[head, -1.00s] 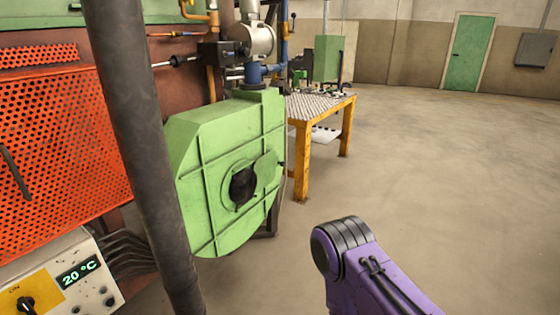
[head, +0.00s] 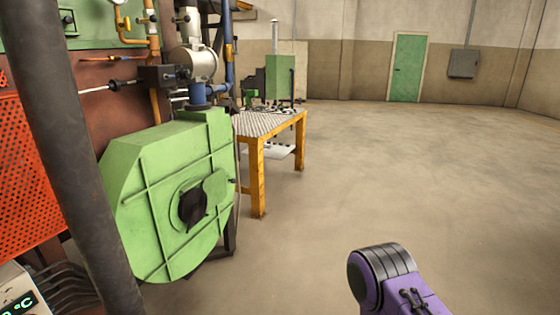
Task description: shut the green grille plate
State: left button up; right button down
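I cannot make out a green grille plate in this view. The perforated panel (head: 22,170) at the left edge is orange, not green, and is partly cut off by the frame and a dark post. Neither of my grippers is in view. Only a purple and dark grey link of one of my arms shows at the bottom right.
A green blower housing (head: 150,175) stands at the left behind a dark upright post (head: 72,150). A yellow-legged table (head: 258,180) stands beyond it. A control box (head: 18,292) is cut off at bottom left. Open floor (head: 400,190) fills the right; a green door (head: 409,67) is far back.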

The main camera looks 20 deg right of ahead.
aim_at(215, 186)
jog(key=z, duration=0.75)
jog(key=i, duration=1.15)
jog(key=z, duration=0.5)
jog(key=i, duration=1.35)
jog(key=u, duration=0.95)
jog(key=i, duration=0.9)
jog(key=u, duration=0.85)
